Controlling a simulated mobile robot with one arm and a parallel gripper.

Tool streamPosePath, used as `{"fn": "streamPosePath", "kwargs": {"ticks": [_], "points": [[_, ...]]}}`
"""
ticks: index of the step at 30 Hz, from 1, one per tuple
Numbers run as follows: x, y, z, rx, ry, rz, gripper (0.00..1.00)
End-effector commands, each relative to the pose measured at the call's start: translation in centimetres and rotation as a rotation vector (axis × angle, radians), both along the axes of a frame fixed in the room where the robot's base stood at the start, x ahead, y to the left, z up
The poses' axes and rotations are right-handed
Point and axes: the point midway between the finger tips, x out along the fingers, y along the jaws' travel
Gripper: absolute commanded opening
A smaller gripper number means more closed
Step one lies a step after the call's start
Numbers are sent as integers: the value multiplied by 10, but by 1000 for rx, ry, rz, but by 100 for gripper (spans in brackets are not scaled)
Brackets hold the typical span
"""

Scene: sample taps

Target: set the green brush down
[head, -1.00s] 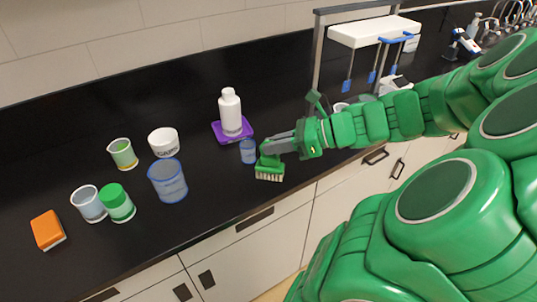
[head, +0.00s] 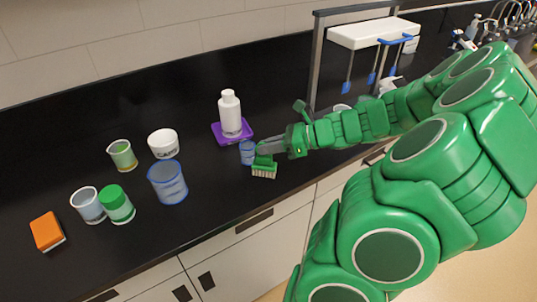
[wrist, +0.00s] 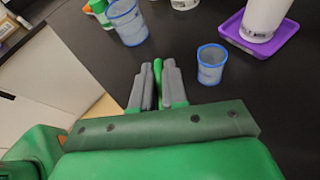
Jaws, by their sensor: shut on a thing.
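The green brush (head: 264,168) has a green body and pale bristles that point down. It is at the front part of the black counter, just in front of a small blue-rimmed cup (head: 247,152). My gripper (head: 262,150) is shut on the brush from the right. In the wrist view my gripper's grey fingers (wrist: 156,84) close on a thin green part of the brush (wrist: 158,68); the rest of the brush is hidden there. The bristles look at or very near the counter top; I cannot tell whether they touch.
A white bottle (head: 230,114) stands on a purple tray (head: 217,129) behind the brush. The counter's front edge is close.

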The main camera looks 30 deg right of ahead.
Motion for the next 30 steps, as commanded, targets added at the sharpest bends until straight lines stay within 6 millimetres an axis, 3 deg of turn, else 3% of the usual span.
{"fn": "streamPosePath", "kwargs": {"ticks": [12, 24, 25, 30], "points": [[4, -1, -33, 3, -1, 0, 0], [4, -1, -38, 1, 0, 1, 0], [4, -2, -38, 1, -1, 0, 14], [4, -2, -38, -1, -1, 0, 38]]}}
